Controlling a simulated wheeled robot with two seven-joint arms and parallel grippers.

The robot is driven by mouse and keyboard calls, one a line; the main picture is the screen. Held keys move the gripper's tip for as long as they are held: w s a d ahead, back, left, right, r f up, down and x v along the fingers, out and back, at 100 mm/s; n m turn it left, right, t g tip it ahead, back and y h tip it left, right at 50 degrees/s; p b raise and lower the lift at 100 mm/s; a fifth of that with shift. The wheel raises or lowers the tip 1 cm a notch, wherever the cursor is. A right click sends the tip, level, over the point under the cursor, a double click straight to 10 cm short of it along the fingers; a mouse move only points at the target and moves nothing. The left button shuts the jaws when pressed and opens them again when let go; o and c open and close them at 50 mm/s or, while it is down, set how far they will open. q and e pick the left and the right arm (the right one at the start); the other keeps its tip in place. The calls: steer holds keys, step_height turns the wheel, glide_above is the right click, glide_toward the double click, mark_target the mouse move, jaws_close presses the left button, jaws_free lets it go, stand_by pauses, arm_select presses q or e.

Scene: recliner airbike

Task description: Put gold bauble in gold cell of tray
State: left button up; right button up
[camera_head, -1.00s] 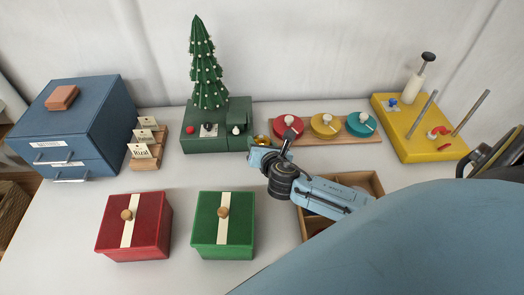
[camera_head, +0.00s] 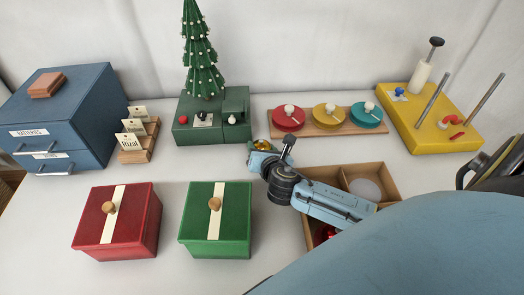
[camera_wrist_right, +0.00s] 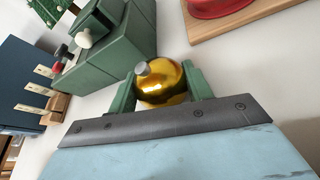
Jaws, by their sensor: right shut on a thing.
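The gold bauble (camera_wrist_right: 162,84) is shiny with a grey cap. My right gripper (camera_wrist_right: 164,88) is shut on it, with a green finger on each side. In the head view the bauble (camera_head: 262,145) is mostly hidden by my right gripper (camera_head: 258,150), between the green tree base and the wooden disc board. The wooden divided tray (camera_head: 390,181) lies at the right, partly covered by my right arm. One of its cells holds a pale round disc, and something red shows in another. I cannot make out a gold cell. My left gripper is not in view.
A red box (camera_head: 142,222) and a green box (camera_head: 232,222) with knobbed lids stand in front. The green tree base (camera_head: 190,133), a disc board (camera_head: 310,131) and a yellow stand (camera_head: 440,142) line the back. A blue drawer cabinet (camera_head: 82,110) stands left.

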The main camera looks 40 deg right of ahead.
steer(key=shift+f, duration=0.25)
steer(key=shift+f, duration=0.15)
steer(key=o, duration=0.9)
steer(key=shift+f, duration=0.1)
steer(key=shift+o, duration=0.2)
